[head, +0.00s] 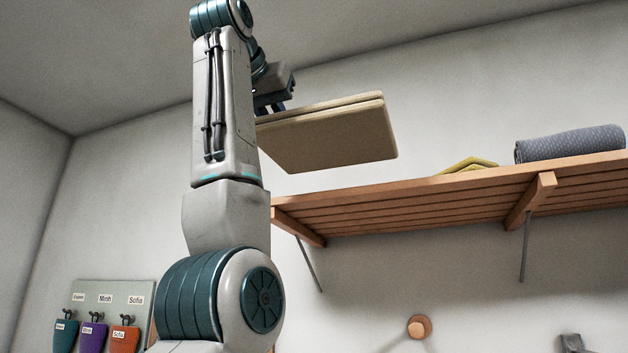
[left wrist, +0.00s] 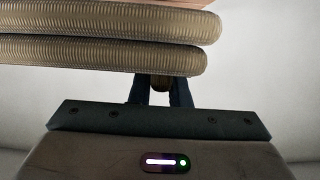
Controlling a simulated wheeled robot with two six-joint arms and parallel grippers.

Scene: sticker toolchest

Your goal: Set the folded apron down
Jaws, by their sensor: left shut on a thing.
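The folded apron (head: 335,137) is a flat tan bundle in layers. My left gripper (head: 270,104) is shut on the edge of the apron, partly hidden behind my arm. In the left wrist view the apron's thick folded edges (left wrist: 100,52) fill the top, with the gripper's fingers (left wrist: 163,90) below them. The slatted wooden shelf (head: 400,205) is seen from below, so most of its top is hidden. My right gripper is in neither view.
A rolled grey-blue cloth (head: 568,144) lies at the shelf's right, with a yellow folded thing (head: 468,166) left of it. The shelf's left end looks clear. A round wooden wall peg (head: 419,327) is below. A board with name labels (head: 115,292) and hanging coloured pouches is at lower left.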

